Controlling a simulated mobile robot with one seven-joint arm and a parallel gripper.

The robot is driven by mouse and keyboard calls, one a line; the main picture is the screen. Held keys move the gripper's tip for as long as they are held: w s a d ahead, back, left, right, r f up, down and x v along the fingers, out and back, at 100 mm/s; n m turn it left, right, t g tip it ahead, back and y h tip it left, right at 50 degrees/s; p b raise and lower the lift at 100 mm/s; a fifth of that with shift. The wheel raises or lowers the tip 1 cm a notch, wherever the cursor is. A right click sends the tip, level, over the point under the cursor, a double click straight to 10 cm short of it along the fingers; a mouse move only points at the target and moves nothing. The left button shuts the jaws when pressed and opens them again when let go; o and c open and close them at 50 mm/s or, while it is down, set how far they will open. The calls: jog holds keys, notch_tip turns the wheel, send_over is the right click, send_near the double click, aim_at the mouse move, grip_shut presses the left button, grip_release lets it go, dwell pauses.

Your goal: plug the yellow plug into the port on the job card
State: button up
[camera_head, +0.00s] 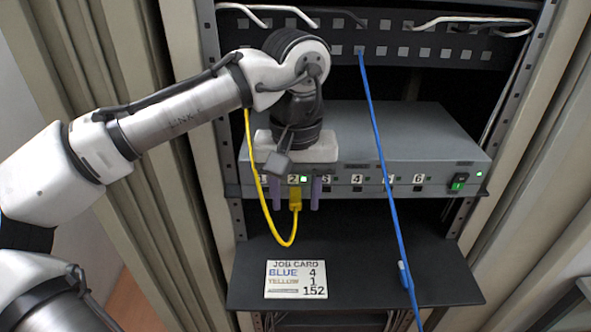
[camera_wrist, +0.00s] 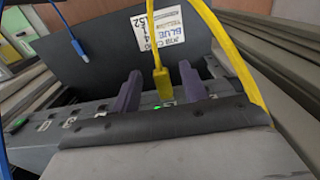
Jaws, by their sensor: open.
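The yellow plug (camera_head: 296,198) sits at the port marked 2 on the grey switch box (camera_head: 400,135), with a green light lit beside that number. It appears seated there, and its yellow cable loops below and back up to the left. My gripper (camera_head: 296,191) has its two purple fingers apart, one on each side of the plug. The wrist view shows the yellow plug (camera_wrist: 165,86) between the fingers with gaps on both sides. The job card (camera_head: 295,280) reads blue 4, yellow 1, and 152.
A blue cable (camera_head: 377,140) hangs from the upper panel (camera_head: 430,47) across the box front, between ports 4 and 6. Its blue plug (camera_head: 404,274) is over the black shelf (camera_head: 350,260). A green power switch (camera_head: 458,183) is at the box's right end.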

jog(key=shift+f, duration=0.25)
grip_shut()
dwell(0.3)
jog(key=shift+s, duration=0.2)
jog(key=shift+s, duration=0.35)
jog(key=shift+s+p, duration=0.45)
jog(key=shift+s, duration=0.75)
jog(key=shift+s+r, duration=0.1)
jog(key=shift+s, duration=0.05)
